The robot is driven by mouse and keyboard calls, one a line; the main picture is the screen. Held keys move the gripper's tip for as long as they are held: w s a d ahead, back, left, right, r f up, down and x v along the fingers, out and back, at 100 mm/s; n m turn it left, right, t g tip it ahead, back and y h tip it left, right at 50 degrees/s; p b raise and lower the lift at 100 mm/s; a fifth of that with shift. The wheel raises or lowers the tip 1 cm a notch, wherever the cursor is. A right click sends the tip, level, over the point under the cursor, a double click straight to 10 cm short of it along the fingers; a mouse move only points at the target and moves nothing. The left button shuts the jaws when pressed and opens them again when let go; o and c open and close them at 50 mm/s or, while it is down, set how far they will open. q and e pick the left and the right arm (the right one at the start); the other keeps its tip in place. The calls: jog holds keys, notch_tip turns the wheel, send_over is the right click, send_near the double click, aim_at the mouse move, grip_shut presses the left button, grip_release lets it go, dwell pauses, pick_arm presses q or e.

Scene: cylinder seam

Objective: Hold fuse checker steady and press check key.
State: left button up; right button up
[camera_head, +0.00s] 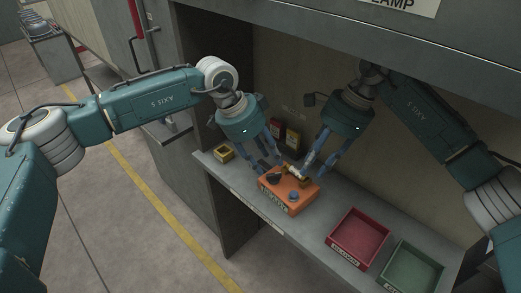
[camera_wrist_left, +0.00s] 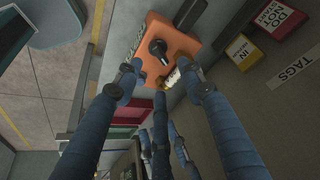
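The orange fuse checker (camera_head: 276,191) sits on the grey shelf, with a label on its front, a blue round key (camera_head: 294,196) and a black knob (camera_wrist_left: 157,48) on top. A pale cylindrical piece (camera_head: 295,171), which looks like a fuse, lies at its top; its far end is hidden among fingers.
A red tray (camera_head: 334,251) and a green tray (camera_head: 394,283) stand to the right on the shelf. A small yellow box (camera_head: 224,153) stands at left. Red and yellow labelled bins (camera_head: 286,135) are behind. The cabinet's upper panel overhangs the shelf.

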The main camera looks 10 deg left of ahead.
aim_at(276, 174)
pick_arm(q)
jog(key=x, duration=0.7)
jog(key=shift+s, duration=0.1)
grip_shut()
pick_arm(e)
grip_shut()
dwell(1.0)
